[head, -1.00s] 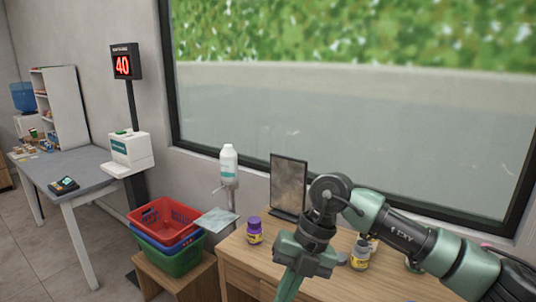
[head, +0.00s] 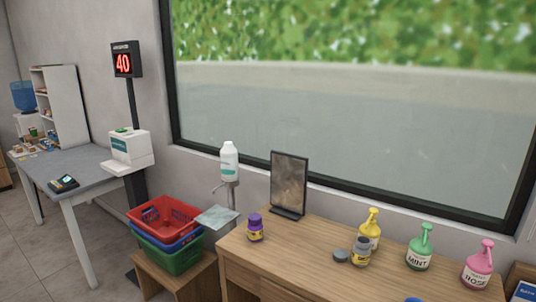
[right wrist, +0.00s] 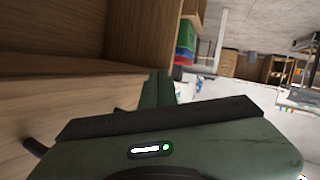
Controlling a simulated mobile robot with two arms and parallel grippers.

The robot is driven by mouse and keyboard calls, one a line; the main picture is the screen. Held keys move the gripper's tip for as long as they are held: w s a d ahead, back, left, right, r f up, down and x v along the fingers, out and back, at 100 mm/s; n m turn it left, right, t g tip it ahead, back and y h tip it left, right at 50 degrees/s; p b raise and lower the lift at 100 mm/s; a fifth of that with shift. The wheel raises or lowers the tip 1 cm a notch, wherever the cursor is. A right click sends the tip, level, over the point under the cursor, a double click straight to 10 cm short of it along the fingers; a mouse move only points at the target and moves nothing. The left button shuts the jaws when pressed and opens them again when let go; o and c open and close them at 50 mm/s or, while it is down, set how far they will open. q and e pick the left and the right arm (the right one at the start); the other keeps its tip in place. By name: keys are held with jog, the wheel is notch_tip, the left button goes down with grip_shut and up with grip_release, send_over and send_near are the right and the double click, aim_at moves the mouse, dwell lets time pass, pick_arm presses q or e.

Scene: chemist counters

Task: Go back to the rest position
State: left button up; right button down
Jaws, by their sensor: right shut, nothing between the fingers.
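No arm or gripper of mine shows in the head view. In the right wrist view my right gripper (right wrist: 158,84) shows its green body with a small lit light, a dark bar across it, and green fingers beyond. The fingers are together with nothing held. Wooden furniture panels (right wrist: 50,25) are close beside and beyond it. My left gripper is not in any view.
Stacked baskets (head: 165,216) stand left.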

jog(key=s+d+f+m+g+h, duration=0.3)
jog(key=s+d+f, duration=0.2)
jog(key=s+f, duration=0.6)
jog(key=s+d+f+m+g+h, duration=0.25)
jog(key=s+d+f, duration=0.25)
jog(key=s+f, duration=0.65)
jog(key=s+d+f+g, duration=0.1)
jog(key=s+f+g, duration=0.1)
jog(key=s, duration=0.7)
jog(key=s+d+f+m+g+h, duration=0.1)
jog(key=s+f+g, duration=0.1)
jog(key=s, duration=0.7)
jog(key=s+d+f+m+g+h, duration=0.1)
jog(key=s+d+f+g, duration=0.1)
jog(key=s, duration=0.8)
jog(key=shift+f+b, duration=0.3)
jog(key=shift+f, duration=0.6)
